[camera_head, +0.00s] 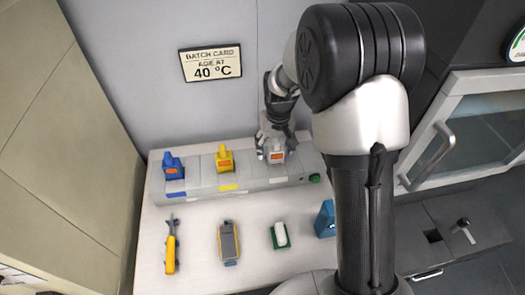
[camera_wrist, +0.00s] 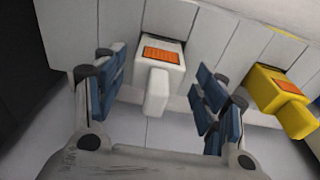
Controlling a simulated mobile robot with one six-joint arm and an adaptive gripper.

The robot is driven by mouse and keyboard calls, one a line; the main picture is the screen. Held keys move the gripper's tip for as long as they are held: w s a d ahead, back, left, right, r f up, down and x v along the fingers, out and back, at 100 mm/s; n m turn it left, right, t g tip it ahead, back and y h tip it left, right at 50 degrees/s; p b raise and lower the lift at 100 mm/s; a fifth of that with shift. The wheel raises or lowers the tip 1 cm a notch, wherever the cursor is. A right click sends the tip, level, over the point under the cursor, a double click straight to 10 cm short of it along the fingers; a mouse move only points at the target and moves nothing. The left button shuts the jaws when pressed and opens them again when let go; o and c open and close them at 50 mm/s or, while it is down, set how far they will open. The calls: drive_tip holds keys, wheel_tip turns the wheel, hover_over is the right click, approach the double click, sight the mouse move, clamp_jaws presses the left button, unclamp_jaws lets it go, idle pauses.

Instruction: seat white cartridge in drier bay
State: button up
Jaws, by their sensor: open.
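The white cartridge (camera_head: 276,154) with an orange label sits upright at the right end of the grey drier unit (camera_head: 205,187). In the wrist view the white cartridge (camera_wrist: 158,72) stands between my fingers, its white grip block toward me. My gripper (camera_head: 273,143) is at the cartridge in the head view. In the wrist view my gripper (camera_wrist: 157,85) is open, with blue pads on both sides and gaps between them and the cartridge. How deep the cartridge sits in its bay is hidden.
A yellow cartridge (camera_head: 225,160) and a blue cartridge (camera_head: 172,165) stand to the left on the unit. A green button (camera_head: 314,178) is at its right end. Several tools lie in front on the pale table (camera_head: 195,262). A glass-doored cabinet (camera_head: 470,130) is at right.

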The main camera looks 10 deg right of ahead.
drive_tip(key=f, duration=0.3)
drive_tip(key=shift+w+d+b, duration=0.15)
drive_tip(key=shift+w+b, duration=0.1)
drive_tip(key=shift+b, duration=0.1)
drive_tip(key=shift+r, duration=0.1)
drive_tip(key=shift+r, duration=0.15)
drive_tip(key=c, duration=1.5)
